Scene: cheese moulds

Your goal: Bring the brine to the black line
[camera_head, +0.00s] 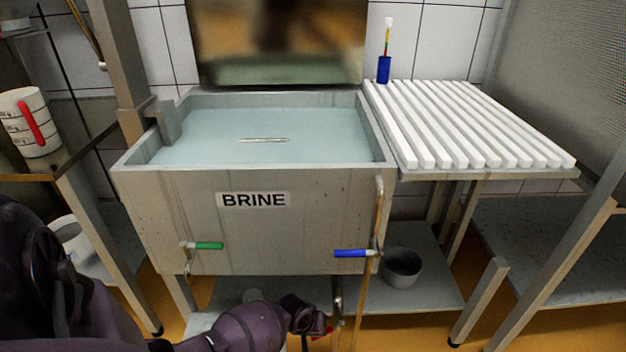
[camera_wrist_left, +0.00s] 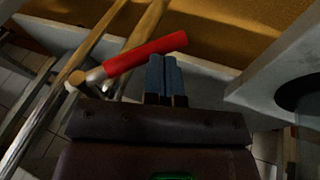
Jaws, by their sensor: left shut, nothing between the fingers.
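The grey metal tank (camera_head: 255,226) labelled BRINE holds pale blue liquid (camera_head: 250,130), with its surface a little below the rim. I cannot make out a black line; a thin light and dark streak (camera_head: 264,140) shows on the liquid. A green-handled valve (camera_head: 207,245) is at the tank's lower left front, and a blue-handled valve (camera_head: 351,253) is on the pipe at right. A red handle (camera_head: 322,332) is low under the tank, and shows larger in the left wrist view (camera_wrist_left: 145,54). My left gripper (camera_wrist_left: 163,62) is shut and empty, fingertips just beside it; contact is unclear. My right gripper is out of view.
A white slatted rack (camera_head: 470,125) stands right of the tank, with a blue holder (camera_head: 384,69) at its back corner. A grey bucket (camera_head: 402,267) sits on the low shelf.

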